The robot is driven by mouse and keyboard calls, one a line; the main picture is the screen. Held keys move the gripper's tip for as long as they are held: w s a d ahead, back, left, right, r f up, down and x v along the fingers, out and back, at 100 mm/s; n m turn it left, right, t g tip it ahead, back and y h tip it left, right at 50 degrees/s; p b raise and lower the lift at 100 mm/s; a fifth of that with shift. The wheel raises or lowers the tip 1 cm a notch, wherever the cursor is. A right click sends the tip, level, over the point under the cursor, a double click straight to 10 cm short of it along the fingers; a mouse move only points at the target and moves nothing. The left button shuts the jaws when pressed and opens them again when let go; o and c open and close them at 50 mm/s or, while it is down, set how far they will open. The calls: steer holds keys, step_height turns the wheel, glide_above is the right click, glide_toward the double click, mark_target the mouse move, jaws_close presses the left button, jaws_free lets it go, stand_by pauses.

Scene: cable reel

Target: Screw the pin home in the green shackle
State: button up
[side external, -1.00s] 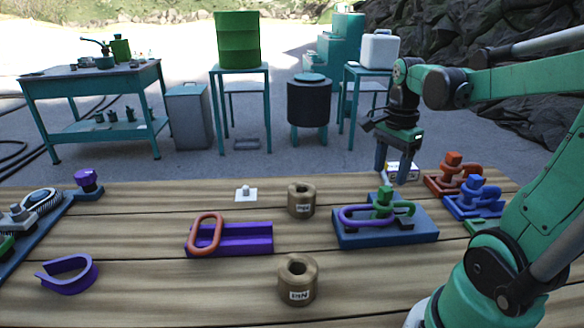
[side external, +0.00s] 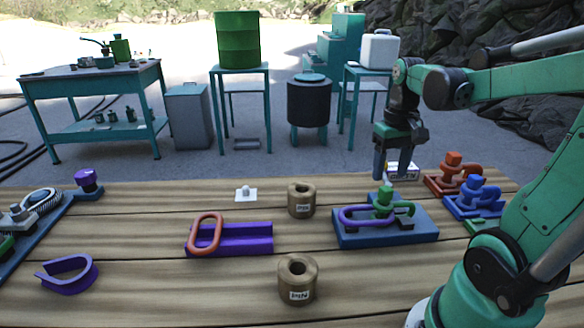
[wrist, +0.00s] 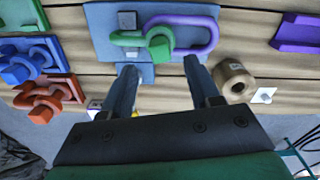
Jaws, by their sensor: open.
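The green shackle (side external: 404,209) lies on a blue base plate (side external: 352,238) at the right of the table, linked with a purple ring (side external: 352,216). Its green pin (side external: 384,196) stands up with a block-like head; the head also shows in the wrist view (wrist: 159,47). How deep the pin sits cannot be told. My gripper (side external: 391,174) is above and behind the plate, pointing down. In the wrist view my gripper (wrist: 158,68) has its fingers wide apart, with nothing between them, and the pin head lies just beyond the fingertips.
A blue shackle (side external: 474,196) and an orange-red shackle (side external: 452,172) stand close on the right. Two brown cylinders (side external: 301,200) (side external: 297,282) stand left of the plate. An orange link (side external: 206,234) rests on a purple block (side external: 244,239). The table between them is clear.

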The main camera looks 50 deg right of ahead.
mark_target(387, 189)
steer(key=shift+n, duration=0.5)
steer(key=shift+f, duration=0.15)
steer(key=shift+f, duration=2.2)
steer(key=shift+c, duration=0.2)
jaws_close()
steer(key=shift+m, duration=0.3)
